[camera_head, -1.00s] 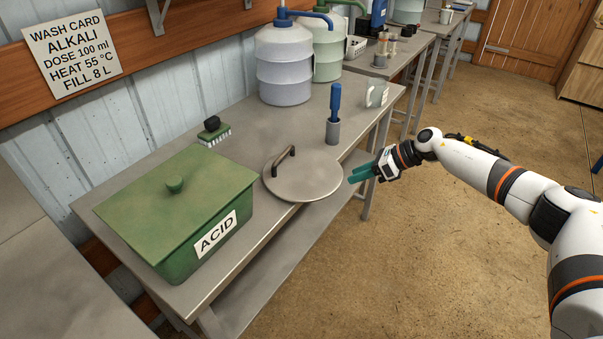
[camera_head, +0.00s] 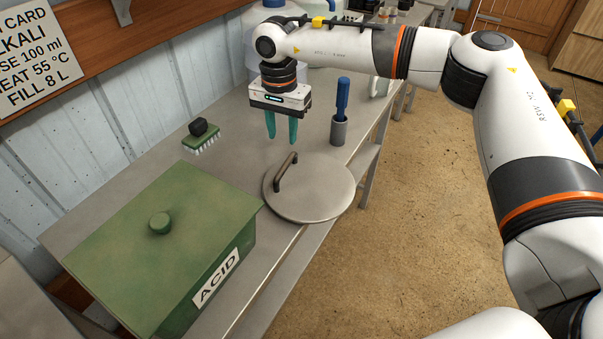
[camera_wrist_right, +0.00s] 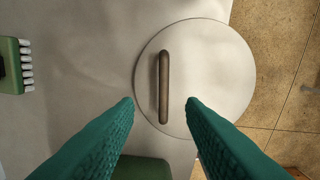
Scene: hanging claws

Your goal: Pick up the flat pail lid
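The flat pail lid (camera_head: 318,192) is a round grey metal disc with a dark upright bar handle (camera_head: 287,172). It lies on the metal bench, a little past the bench's front edge. My right gripper (camera_head: 281,142) points down above the bench, just behind the lid, with its two green fingers apart and nothing between them. In the right wrist view the lid (camera_wrist_right: 215,80) lies below and ahead of the fingers (camera_wrist_right: 160,102), and its handle (camera_wrist_right: 164,86) runs in line with the gap between them. The fingers do not touch the handle. My left gripper is not in view.
A green lidded box marked ACID (camera_head: 150,240) stands left of the lid. A green scrubbing brush (camera_head: 201,138) lies behind it. A grey cup with a blue-handled tool (camera_head: 340,125) stands behind the lid. The bench (camera_head: 235,130) is clear around my fingers.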

